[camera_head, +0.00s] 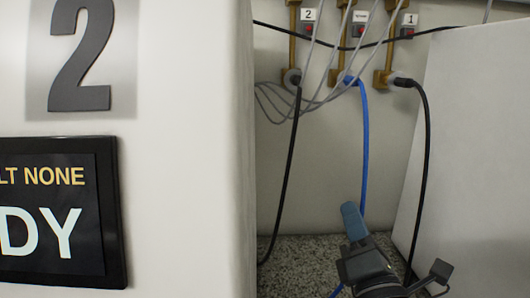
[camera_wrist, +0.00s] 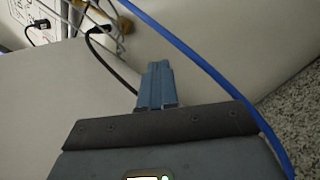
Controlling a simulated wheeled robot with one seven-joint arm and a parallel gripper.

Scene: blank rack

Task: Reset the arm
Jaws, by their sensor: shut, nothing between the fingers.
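My gripper (camera_head: 352,220) shows at the lower right of the head view, with blue fingers pointing up and toward the back of a gap between two white bodies. In the wrist view the blue fingers of my gripper (camera_wrist: 156,85) are together, with nothing between them. A blue cable (camera_head: 364,140) hangs from the middle wall connector and passes behind my gripper in the head view. In the wrist view the blue cable (camera_wrist: 190,55) runs diagonally to the right of the fingers. I cannot tell whether it touches my gripper.
Black cables (camera_head: 292,170) and (camera_head: 426,150) hang from the connectors labelled 2 and 1. Thin grey cables (camera_head: 320,103) loop near the connectors. A white cabinet (camera_head: 190,190) with a display (camera_head: 60,212) fills the left. A white panel (camera_head: 475,150) bounds the right. Speckled floor (camera_head: 305,262) lies below.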

